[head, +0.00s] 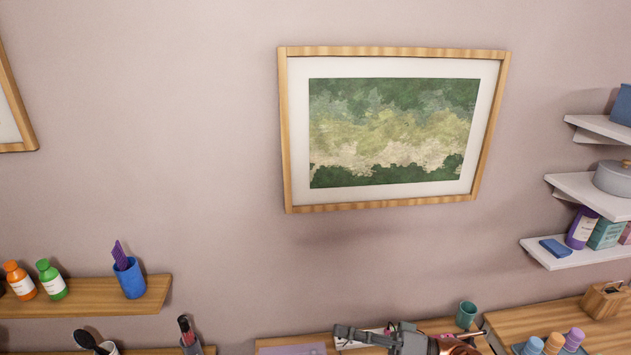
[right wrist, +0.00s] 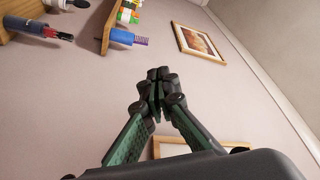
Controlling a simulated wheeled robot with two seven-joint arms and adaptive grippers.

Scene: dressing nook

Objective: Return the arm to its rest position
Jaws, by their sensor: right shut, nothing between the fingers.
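My right gripper (head: 345,332) shows at the bottom edge of the head view, just above the dresser top, with part of my right arm to its right. In the right wrist view its two fingers meet at the tips (right wrist: 158,82); it is shut with nothing between them. Most of the right arm is cut off by the lower edge of the head view. My left gripper and arm are in neither view.
A framed picture (head: 495,130) hangs on the wall. A wooden shelf (head: 90,308) at left holds bottles and a blue cup (head: 130,282). White shelves (head: 560,258) stand at right. A green cup (head: 466,314) is near my right arm.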

